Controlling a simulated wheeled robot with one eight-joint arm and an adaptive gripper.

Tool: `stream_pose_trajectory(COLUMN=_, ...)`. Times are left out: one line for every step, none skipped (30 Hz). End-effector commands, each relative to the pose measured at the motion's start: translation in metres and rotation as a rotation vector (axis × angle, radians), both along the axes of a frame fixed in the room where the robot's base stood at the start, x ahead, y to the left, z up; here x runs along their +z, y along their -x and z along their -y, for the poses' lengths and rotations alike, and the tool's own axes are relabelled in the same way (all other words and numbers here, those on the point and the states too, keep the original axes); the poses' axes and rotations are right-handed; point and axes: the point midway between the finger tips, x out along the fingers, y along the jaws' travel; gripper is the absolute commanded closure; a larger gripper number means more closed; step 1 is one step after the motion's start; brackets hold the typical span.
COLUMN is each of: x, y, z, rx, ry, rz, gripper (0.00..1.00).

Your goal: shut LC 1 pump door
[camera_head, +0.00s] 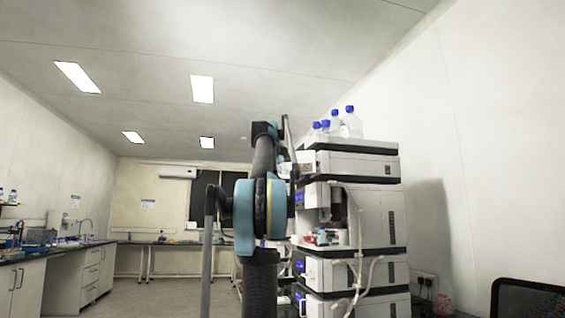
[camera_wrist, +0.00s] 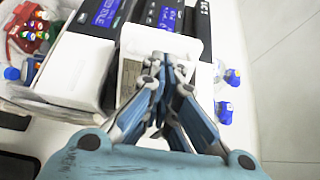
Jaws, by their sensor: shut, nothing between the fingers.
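The LC stack (camera_head: 355,225) stands right of my arm in the head view, with several white and grey modules on top of each other. A white panel (camera_head: 304,162) stands out at the left of an upper module; it may be the pump door, swung open. In the wrist view a white, round-cornered panel (camera_wrist: 196,47) lies just beyond my gripper (camera_wrist: 168,68). The gripper is shut and empty, with its fingertips over or close to this panel; contact cannot be told. In the head view my arm hides the gripper.
Blue-capped bottles (camera_head: 350,122) stand on top of the stack. Pale tubes (camera_head: 360,270) hang down its front. In the wrist view, module displays (camera_wrist: 105,14) and blue caps (camera_wrist: 225,112) lie close around the gripper. Open floor (camera_head: 165,275) lies to the left.

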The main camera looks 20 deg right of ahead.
Motion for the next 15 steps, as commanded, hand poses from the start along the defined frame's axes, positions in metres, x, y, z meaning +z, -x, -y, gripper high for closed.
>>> stream_pose_trajectory(x=0.000, y=-0.006, z=0.005, rx=0.000, ry=0.000, rz=0.000, gripper=1.00)
stream_pose_trajectory(x=0.000, y=-0.009, z=0.008, rx=0.000, ry=0.000, rz=0.000, gripper=1.00)
stream_pose_trajectory(x=0.000, y=-0.013, z=0.011, rx=0.000, ry=0.000, rz=0.000, gripper=1.00)
stream_pose_trajectory(x=0.000, y=-0.016, z=0.013, rx=0.000, ry=0.000, rz=0.000, gripper=1.00)
stream_pose_trajectory(x=0.000, y=-0.019, z=0.015, rx=0.000, ry=0.000, rz=0.000, gripper=1.00)
stream_pose_trajectory(x=0.000, y=-0.022, z=0.018, rx=0.000, ry=0.000, rz=0.000, gripper=1.00)
stream_pose_trajectory(x=-0.001, y=-0.024, z=0.020, rx=0.000, ry=0.000, rz=0.000, gripper=1.00)
stream_pose_trajectory(x=0.000, y=-0.026, z=0.022, rx=0.000, ry=0.000, rz=0.000, gripper=1.00)
stream_pose_trajectory(x=-0.001, y=-0.029, z=0.024, rx=0.000, ry=0.000, rz=0.000, gripper=1.00)
stream_pose_trajectory(x=0.000, y=-0.030, z=0.026, rx=0.000, ry=0.000, rz=0.000, gripper=1.00)
stream_pose_trajectory(x=0.000, y=-0.032, z=0.027, rx=0.001, ry=0.000, rz=0.000, gripper=1.00)
stream_pose_trajectory(x=-0.001, y=-0.033, z=0.029, rx=0.001, ry=0.000, rz=0.000, gripper=1.00)
stream_pose_trajectory(x=-0.001, y=-0.035, z=0.030, rx=0.001, ry=0.000, rz=0.000, gripper=1.00)
stream_pose_trajectory(x=-0.001, y=-0.036, z=0.030, rx=0.001, ry=0.000, rz=0.000, gripper=1.00)
stream_pose_trajectory(x=-0.001, y=-0.037, z=0.031, rx=0.001, ry=0.000, rz=0.000, gripper=1.00)
